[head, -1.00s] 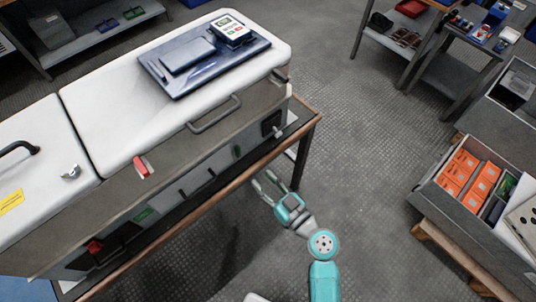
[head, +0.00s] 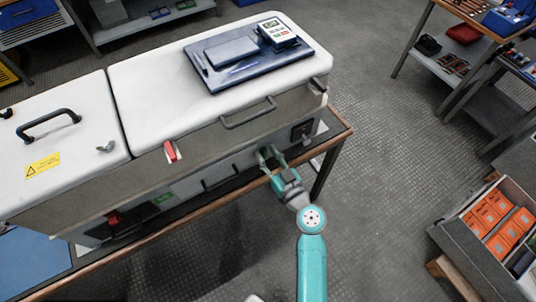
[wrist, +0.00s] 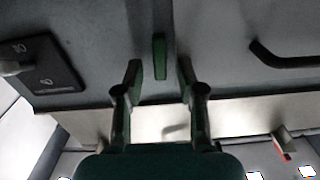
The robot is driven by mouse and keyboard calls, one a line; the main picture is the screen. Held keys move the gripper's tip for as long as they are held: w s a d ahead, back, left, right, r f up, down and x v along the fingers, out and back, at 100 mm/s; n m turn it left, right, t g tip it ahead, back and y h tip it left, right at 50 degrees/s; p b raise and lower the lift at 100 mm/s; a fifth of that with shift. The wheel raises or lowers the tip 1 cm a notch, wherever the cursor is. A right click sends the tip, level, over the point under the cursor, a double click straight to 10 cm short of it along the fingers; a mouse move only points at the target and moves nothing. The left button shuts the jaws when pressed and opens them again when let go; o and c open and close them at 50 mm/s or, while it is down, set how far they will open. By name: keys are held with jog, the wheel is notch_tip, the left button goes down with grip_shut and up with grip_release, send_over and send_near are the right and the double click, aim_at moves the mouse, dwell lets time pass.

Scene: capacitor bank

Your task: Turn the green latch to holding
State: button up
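The green latch (wrist: 160,57) is a narrow upright bar on the grey cabinet front in the wrist view. My gripper (wrist: 160,70) is open, with one finger on each side of the latch and a visible gap on both sides. I cannot tell how deep the fingertips reach around it. In the head view my gripper (head: 271,152) is at the right part of the cabinet front (head: 240,151), and its fingers largely hide the latch there.
A black switch plate (wrist: 42,72) with a lever and a dark bar handle (wrist: 283,57) flank the latch. A red latch (head: 171,151) sits under the lid edge. A wooden bench edge (head: 215,199) runs below. Open floor (head: 395,180) lies to the right.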

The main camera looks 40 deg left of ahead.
jog(key=shift+a, duration=0.1)
grip_shut()
